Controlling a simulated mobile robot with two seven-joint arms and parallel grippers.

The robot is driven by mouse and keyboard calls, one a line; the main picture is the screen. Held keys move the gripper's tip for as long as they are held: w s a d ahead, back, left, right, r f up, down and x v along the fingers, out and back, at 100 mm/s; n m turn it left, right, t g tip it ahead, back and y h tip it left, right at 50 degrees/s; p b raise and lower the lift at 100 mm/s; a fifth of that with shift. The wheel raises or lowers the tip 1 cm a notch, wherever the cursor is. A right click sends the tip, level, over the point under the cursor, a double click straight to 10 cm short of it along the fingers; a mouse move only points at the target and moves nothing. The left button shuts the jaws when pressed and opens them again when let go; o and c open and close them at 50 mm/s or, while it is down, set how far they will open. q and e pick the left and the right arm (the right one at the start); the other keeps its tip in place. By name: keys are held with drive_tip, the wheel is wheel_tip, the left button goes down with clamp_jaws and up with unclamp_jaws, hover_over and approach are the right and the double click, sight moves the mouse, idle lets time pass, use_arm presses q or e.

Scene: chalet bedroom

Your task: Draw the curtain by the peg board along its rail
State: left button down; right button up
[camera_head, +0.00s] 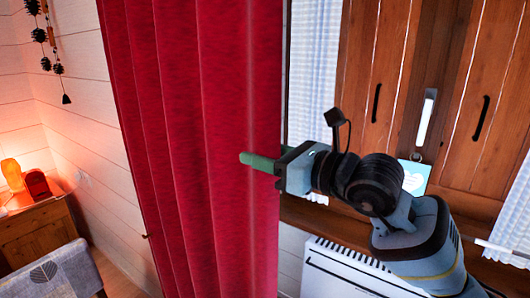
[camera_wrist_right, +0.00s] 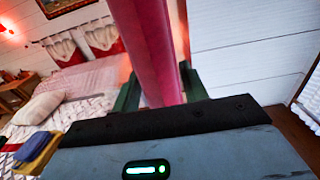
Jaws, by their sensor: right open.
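A long red curtain (camera_head: 190,130) hangs in folds in the head view, left of the window. Its rail is out of view above. My right gripper (camera_head: 258,162) comes in from the right at the curtain's right edge, with a green finger in front of the cloth. In the right wrist view, the red curtain edge (camera_wrist_right: 150,50) runs down between the two green fingers of the gripper (camera_wrist_right: 161,92). The fingers are open around the cloth. My left gripper is not in view. I cannot make out a peg board.
Wooden shutters (camera_head: 390,75) with dark handles and a hanging tag stand right of the curtain, with a white radiator (camera_head: 335,268) below. A wooden cabinet (camera_head: 35,238) with a glowing lamp stands at the left. A bed (camera_wrist_right: 85,85) shows in the right wrist view.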

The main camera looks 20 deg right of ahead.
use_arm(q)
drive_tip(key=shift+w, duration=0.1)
use_arm(e)
clamp_jaws()
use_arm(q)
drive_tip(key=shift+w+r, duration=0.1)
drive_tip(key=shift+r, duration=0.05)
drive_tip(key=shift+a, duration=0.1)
